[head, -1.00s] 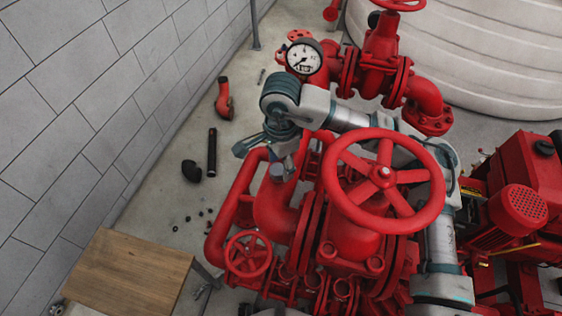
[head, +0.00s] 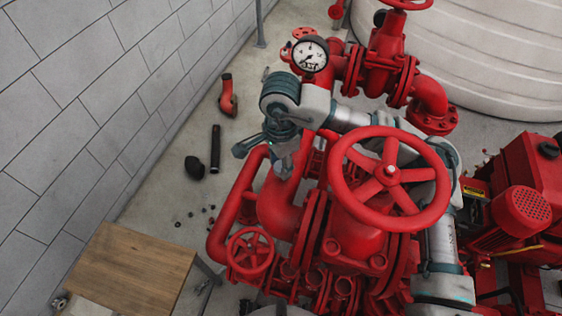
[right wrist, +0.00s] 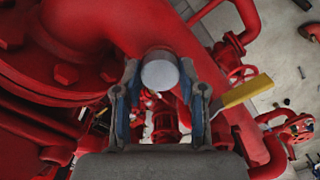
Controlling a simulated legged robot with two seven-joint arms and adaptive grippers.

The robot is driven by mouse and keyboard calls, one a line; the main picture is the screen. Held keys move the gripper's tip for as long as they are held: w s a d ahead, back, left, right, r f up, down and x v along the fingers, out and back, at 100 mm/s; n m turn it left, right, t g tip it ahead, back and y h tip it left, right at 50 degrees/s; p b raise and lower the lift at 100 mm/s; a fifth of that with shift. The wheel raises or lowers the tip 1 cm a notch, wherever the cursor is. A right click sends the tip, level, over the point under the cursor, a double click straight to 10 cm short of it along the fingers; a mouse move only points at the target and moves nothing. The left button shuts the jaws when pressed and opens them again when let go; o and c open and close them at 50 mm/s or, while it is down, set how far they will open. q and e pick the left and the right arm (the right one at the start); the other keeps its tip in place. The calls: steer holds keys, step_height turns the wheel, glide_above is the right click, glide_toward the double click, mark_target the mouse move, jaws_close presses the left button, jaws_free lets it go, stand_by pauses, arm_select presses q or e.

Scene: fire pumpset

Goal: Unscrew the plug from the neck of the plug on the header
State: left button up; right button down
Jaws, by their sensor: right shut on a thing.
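The plug (right wrist: 160,71) is a round grey cap in the right wrist view, seen end-on against the red header (right wrist: 160,20). My right gripper (right wrist: 160,84) has one finger on each side of the plug and is shut on it. In the head view my right gripper (head: 284,160) points down at the header pipe (head: 283,212), left of the large red handwheel (head: 390,174). The plug is mostly hidden there by the gripper. The neck under the plug is hidden in both views. My left gripper is not in view.
A pressure gauge (head: 310,54) stands close behind my right wrist. A small red handwheel (head: 250,253) is below the gripper. A wooden bench top (head: 130,268) is at lower left. Loose pipe pieces (head: 215,148) lie on the floor by the wall. A yellow-handled tool (right wrist: 245,91) shows right of the gripper.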

steer(key=n, duration=0.4)
steer(key=shift+d, duration=0.1)
steer(key=shift+f, duration=0.1)
